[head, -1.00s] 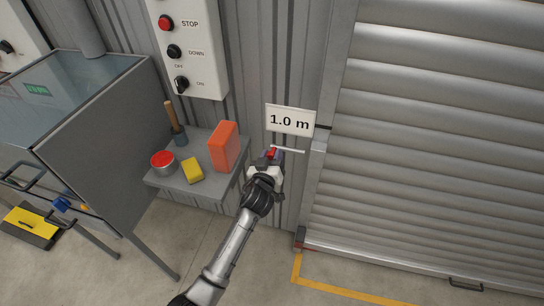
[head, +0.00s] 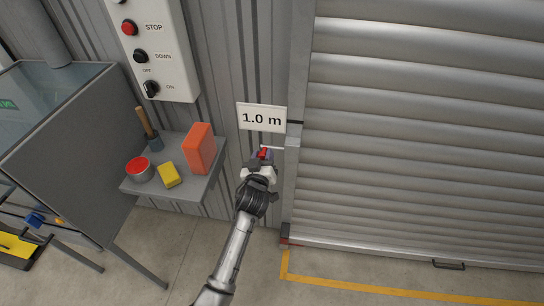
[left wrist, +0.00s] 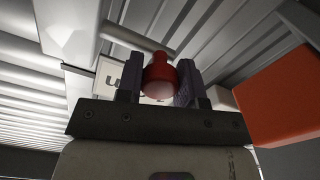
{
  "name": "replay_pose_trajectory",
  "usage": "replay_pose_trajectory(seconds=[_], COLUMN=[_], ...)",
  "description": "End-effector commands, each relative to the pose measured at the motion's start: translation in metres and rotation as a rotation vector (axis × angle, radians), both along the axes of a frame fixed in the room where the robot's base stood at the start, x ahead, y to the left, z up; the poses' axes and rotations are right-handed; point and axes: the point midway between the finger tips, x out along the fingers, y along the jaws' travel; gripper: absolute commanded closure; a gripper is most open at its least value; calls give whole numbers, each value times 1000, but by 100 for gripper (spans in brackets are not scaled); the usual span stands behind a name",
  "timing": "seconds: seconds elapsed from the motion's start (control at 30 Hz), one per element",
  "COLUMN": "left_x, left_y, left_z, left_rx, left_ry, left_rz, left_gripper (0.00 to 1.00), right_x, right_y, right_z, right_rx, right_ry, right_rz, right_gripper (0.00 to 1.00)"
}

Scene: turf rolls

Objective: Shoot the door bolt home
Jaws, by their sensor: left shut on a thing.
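The bolt is a thin pale bar (head: 274,148) below the "1.0 m" sign, beside the roller door (head: 400,140). Its red knob (head: 264,152) is partly hidden by my left gripper (head: 262,157). In the left wrist view, the red knob (left wrist: 159,78) sits between the two fingers of my left gripper (left wrist: 159,85), which is shut on it. The pale bar (left wrist: 135,39) runs behind the knob there. In the head view the bar's right end lies at the door's side frame (head: 292,143); I cannot tell whether it has entered it. My right gripper is not in view.
The "1.0 m" sign (head: 262,118) is just above the gripper. A grey shelf (head: 190,190) to the left holds an orange box (head: 200,148), a yellow block (head: 168,175), a red-topped tin (head: 139,169) and a mallet (head: 148,130). A control panel (head: 160,70) hangs above.

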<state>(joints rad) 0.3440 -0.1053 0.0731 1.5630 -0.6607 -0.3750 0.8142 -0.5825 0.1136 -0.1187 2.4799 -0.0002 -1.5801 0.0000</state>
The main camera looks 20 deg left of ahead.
Motion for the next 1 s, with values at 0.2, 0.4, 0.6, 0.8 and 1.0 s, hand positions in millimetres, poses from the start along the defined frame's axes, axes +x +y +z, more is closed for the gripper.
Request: replay_pose_trajectory(seconds=[0.2, 0.4, 0.6, 0.8, 1.0], left_x=[0, 0, 0, -2, -26], left_y=[-4, -4, -3, -3, -9], left_z=[0, 0, 0, 0, 1], left_rx=[1, 0, 0, 0, -1], left_ry=[-1, -1, 0, 1, 2], left_rz=[-6, -6, -4, -3, -4], left_gripper=[100, 51, 40, 40, 40], right_x=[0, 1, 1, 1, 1], right_y=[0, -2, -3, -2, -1], right_z=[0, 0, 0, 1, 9], right_rx=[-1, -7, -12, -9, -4], right_ry=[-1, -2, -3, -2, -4], right_rz=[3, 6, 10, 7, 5], right_gripper=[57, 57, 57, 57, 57])
